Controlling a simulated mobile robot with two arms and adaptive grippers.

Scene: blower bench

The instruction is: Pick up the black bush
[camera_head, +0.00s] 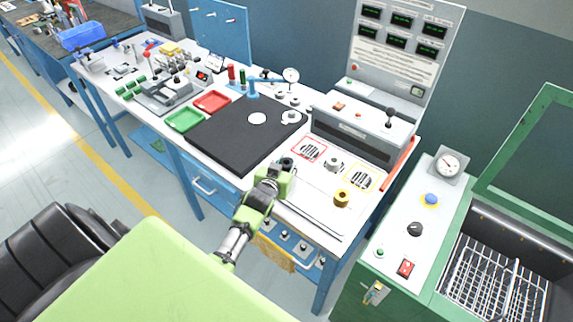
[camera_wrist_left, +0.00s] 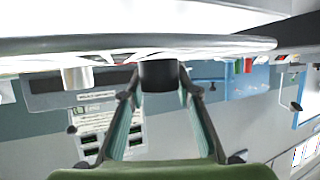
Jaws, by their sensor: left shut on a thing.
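The black bush (camera_wrist_left: 159,74) is a short dark cylinder between the fingers of my left gripper (camera_wrist_left: 160,88) in the left wrist view. The fingers are shut on it, one on each side. In the head view my left gripper (camera_head: 284,172) is over the front of the workbench, and the black bush (camera_head: 287,162) shows as a small dark piece at its tip. Whether it touches the bench top is hard to tell. My right gripper is not in view.
A black mat (camera_head: 235,138) lies left of the gripper. A red tray (camera_head: 212,102) and a green tray (camera_head: 186,119) stand beyond it. A brass bush (camera_head: 342,196) and thin rods (camera_head: 312,220) are to the right. A grey control box (camera_head: 360,133) stands behind.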

